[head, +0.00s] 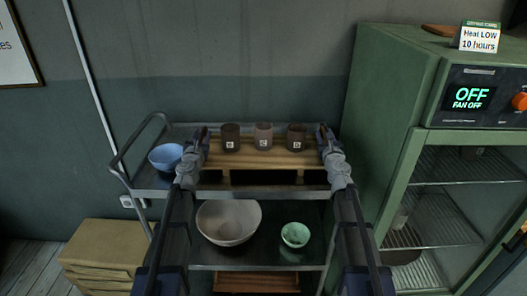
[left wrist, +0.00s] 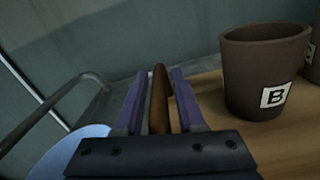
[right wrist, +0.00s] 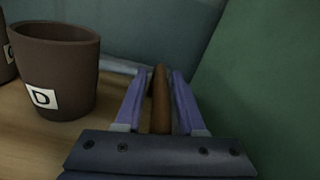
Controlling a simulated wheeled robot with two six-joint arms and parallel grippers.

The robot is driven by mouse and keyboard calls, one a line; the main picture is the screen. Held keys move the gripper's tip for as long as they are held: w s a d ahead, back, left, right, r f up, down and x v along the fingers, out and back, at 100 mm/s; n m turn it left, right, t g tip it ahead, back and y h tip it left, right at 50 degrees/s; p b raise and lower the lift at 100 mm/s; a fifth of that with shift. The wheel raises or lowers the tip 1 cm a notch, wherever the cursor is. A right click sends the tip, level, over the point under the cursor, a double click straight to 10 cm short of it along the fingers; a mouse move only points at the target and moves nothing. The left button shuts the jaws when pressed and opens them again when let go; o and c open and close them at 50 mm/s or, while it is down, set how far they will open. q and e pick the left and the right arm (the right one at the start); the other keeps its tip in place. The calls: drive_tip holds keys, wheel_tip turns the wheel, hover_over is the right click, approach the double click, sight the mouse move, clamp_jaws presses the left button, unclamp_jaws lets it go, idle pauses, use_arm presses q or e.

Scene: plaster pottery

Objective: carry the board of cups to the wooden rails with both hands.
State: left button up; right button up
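The wooden board (head: 265,162) lies level on the trolley's top shelf, apparently on wooden supports with dark gaps between them. My right gripper (head: 326,136) is open likewise around the right handle (right wrist: 160,100). I cannot make out which wood is the rails.
A blue bowl (head: 165,156) sits on the top shelf, left of my left gripper. A large pale bowl (head: 228,222) and a green bowl (head: 295,234) are on the shelf below. A green drying cabinet (head: 385,110) stands close on the right. The trolley handle (head: 125,150) rises at left.

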use_arm(q)
clamp_jaws()
use_arm(e)
clamp_jaws()
idle(0.8)
